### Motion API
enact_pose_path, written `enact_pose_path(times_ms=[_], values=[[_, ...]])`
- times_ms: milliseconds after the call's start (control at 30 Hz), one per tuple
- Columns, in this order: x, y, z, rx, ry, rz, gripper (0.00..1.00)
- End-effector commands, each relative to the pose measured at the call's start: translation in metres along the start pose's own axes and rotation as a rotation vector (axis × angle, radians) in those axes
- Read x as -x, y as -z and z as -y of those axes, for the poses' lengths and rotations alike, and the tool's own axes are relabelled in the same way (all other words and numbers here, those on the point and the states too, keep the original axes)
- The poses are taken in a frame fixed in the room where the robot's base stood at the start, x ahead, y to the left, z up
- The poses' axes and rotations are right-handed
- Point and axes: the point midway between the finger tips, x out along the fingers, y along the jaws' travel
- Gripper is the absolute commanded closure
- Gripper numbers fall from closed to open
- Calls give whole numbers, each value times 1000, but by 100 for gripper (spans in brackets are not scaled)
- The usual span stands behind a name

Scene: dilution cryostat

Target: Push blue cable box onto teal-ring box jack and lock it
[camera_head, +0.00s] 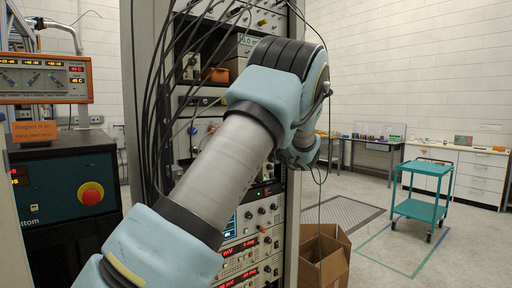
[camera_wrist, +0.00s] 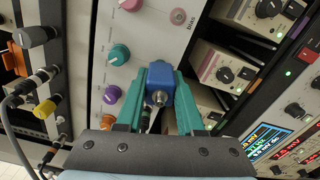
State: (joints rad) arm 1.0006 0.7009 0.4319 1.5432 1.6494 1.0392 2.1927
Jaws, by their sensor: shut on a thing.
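In the wrist view my gripper (camera_wrist: 159,98) is shut on a blue cable box (camera_wrist: 159,76), with the teal fingers on either side of it. A round metal connector sits on the side of the box facing the camera. The held box is in front of a pale panel (camera_wrist: 148,42) with coloured knobs; I cannot tell whether it touches anything behind. I cannot make out the teal-ring jack for certain; the fingers and held box cover part of the rack. In the head view my arm hides the fingers and the blue box.
Grey and yellow plugs with cables (camera_wrist: 38,75) are at left. In the head view, black cables (camera_head: 160,90) hang before the rack; a cardboard box (camera_head: 325,255) stands beside it.

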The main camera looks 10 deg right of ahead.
Motion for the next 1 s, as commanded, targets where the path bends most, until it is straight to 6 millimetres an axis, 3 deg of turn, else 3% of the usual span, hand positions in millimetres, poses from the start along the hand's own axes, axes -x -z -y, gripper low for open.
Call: enact_pose_path(times_ms=[233,267,567,833,1000], values=[[-5,3,-4,-233,-8,-8,100],[-5,3,-4,-236,-7,-8,61],[-2,1,-2,-231,-3,-4,28],[1,0,0,-230,-1,-2,28],[18,0,0,-230,0,1,28]])
